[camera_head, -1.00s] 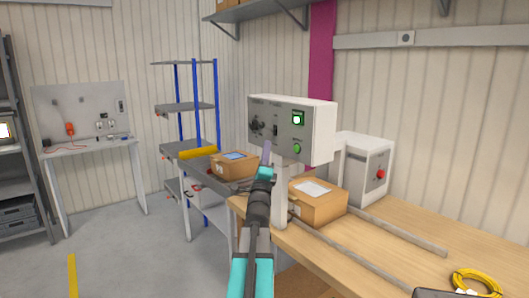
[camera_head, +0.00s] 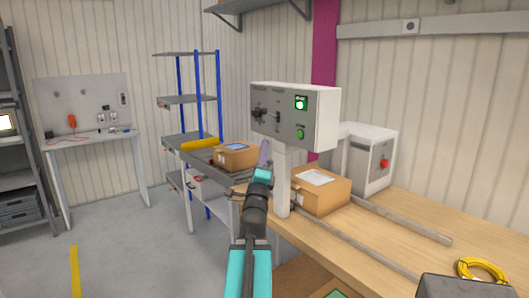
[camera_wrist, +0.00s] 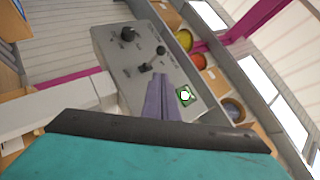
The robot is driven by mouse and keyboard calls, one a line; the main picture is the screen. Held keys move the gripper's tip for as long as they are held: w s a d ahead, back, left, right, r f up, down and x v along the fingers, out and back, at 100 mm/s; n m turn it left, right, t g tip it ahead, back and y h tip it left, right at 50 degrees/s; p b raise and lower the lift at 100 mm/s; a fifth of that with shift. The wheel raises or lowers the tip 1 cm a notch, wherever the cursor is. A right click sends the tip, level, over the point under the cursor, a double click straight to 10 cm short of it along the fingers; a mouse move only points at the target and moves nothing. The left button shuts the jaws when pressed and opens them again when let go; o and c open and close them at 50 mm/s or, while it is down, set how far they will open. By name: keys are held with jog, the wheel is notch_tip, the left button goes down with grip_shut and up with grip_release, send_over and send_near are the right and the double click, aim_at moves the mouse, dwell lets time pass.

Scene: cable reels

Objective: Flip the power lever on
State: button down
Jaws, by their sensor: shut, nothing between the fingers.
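The grey control box (camera_head: 322,118) stands on a pale post above the workbench. Its front panel has a small dark lever (camera_head: 277,116) near the middle; in the wrist view the lever (camera_wrist: 154,58) has a round black end and points toward the panel's upper right. A square green lamp (camera_head: 300,103) is lit, and it also shows in the wrist view (camera_wrist: 185,95). My gripper (camera_head: 265,147) is shut and empty, in front of and below the panel. In the wrist view its purple fingers (camera_wrist: 157,84) are together, close to the lever; contact cannot be told.
A black knob (camera_wrist: 127,34) sits beside the lever, and a green button (camera_head: 300,133) is below the lamp. Cardboard boxes (camera_head: 322,193) (camera_head: 236,157), a white unit with a red button (camera_head: 370,160) and a yellow cable coil (camera_head: 482,270) surround the workbench area.

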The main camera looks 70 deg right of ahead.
jog(key=shift+s+a+f+b, duration=0.1)
jog(key=shift+a+f+b, duration=0.3)
jog(key=shift+b, duration=2.55)
jog(key=a+b, duration=0.1)
jog(key=b, duration=0.2)
jog(key=shift+f, duration=0.1)
jog(key=shift+a+b, duration=0.2)
jog(key=shift+b, duration=0.85)
